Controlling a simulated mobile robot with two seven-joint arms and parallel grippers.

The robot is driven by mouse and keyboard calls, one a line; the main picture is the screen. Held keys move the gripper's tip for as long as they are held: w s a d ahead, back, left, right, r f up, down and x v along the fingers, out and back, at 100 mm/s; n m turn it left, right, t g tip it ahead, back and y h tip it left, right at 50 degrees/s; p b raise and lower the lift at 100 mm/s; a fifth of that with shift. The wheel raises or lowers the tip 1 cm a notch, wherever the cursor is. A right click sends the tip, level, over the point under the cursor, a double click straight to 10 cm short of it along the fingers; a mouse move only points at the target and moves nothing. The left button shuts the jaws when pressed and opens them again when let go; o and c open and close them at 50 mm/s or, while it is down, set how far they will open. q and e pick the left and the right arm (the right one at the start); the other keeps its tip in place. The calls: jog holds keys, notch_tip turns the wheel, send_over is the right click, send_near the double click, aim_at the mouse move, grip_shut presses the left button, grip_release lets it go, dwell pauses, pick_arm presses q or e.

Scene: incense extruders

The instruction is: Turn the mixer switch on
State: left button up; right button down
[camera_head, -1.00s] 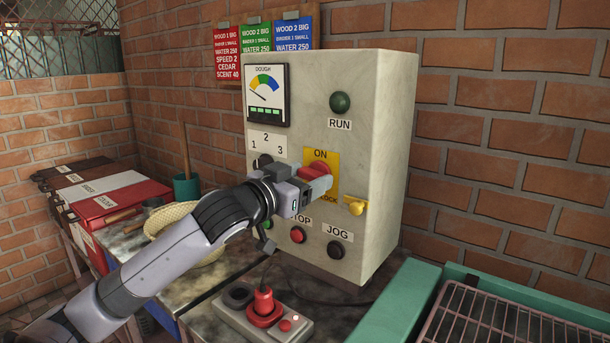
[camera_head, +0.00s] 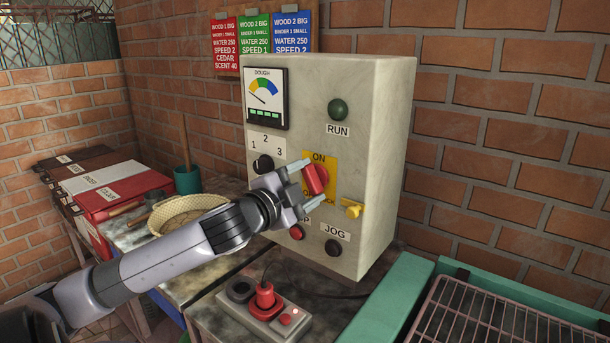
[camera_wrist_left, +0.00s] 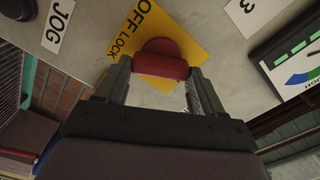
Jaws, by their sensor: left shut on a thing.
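The red switch knob (camera_head: 316,181) sits on a yellow plate (camera_head: 330,160) on the front of the grey control box (camera_head: 355,105). "ON" is printed above it, and the lower lettering is partly covered. My left gripper (camera_head: 312,183) is shut on the knob, one finger at its upper left and one at its lower right. The knob looks close to upright, slightly tilted. In the left wrist view the red knob (camera_wrist_left: 160,64) lies between both fingertips, with "OFF LOCK" beside it. My right gripper is not in view.
A black selector knob (camera_head: 263,164), the green RUN button (camera_head: 338,109), the black JOG button (camera_head: 332,247) and a yellow latch (camera_head: 351,208) surround the switch. A green-framed rack (camera_head: 385,300) stands front right.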

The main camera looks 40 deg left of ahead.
aim_at(310, 183)
pick_arm(q)
jog(key=m+p, duration=0.1)
jog(key=m, duration=0.4)
jog(key=shift+f+m, duration=0.15)
jog(key=shift+m, duration=0.25)
dwell(0.4)
jog(key=o, duration=1)
jog(key=shift+o, duration=0.2)
jog(key=shift+s, duration=0.15)
jog(key=shift+s+d, duration=0.15)
jog(key=shift+s, duration=0.65)
jog(key=shift+s+d, duration=0.1)
jog(key=shift+s, duration=0.7)
jog(key=shift+s+d, duration=0.2)
jog(key=shift+s, duration=1.65)
